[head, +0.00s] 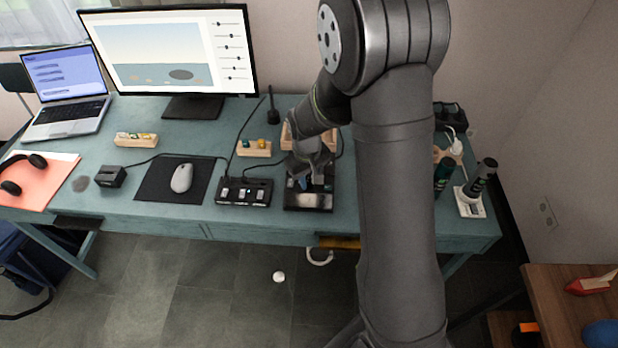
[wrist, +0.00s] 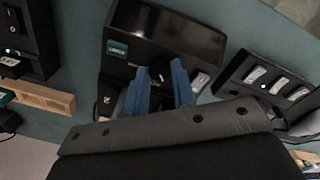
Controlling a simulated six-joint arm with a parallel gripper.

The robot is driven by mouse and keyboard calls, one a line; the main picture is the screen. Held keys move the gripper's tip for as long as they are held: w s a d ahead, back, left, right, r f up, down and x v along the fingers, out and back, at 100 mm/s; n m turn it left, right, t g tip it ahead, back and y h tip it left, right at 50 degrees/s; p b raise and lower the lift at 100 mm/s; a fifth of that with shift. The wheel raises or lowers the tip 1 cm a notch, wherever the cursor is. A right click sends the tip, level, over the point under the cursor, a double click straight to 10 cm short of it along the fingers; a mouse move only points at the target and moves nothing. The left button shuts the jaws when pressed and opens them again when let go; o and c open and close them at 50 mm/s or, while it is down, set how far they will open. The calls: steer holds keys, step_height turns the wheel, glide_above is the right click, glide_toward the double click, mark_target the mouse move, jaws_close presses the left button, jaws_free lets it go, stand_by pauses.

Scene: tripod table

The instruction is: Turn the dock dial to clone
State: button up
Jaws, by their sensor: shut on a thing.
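The dock (head: 293,204) is a black box near the table's front edge in the head view. In the wrist view the dock (wrist: 120,22) fills the upper middle, with a glossy dark top part and a small teal label. My gripper (head: 303,184) reaches down over the dock. In the wrist view the blue fingers of my gripper (wrist: 160,80) are shut on the dark round dial (wrist: 159,70), one on each side. The fingers hide much of the dial, and I cannot read its pointer or any clone mark.
A black box with several white switches (head: 244,191) stands just left of the dock and also shows in the wrist view (wrist: 265,80). A mouse (head: 182,178) lies on a dark mat further left. Wooden blocks (head: 254,149) and cables lie behind. Bottles stand at the right.

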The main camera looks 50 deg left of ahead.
steer(key=m, duration=0.3)
steer(key=shift+m, duration=2.1)
steer(key=o, duration=0.7)
steer(key=shift+r, duration=0.1)
step_height(320, 180, up, 17)
steer(key=shift+s+a+r, duration=0.15)
steer(key=shift+s+a, duration=0.1)
steer(key=shift+a, duration=0.1)
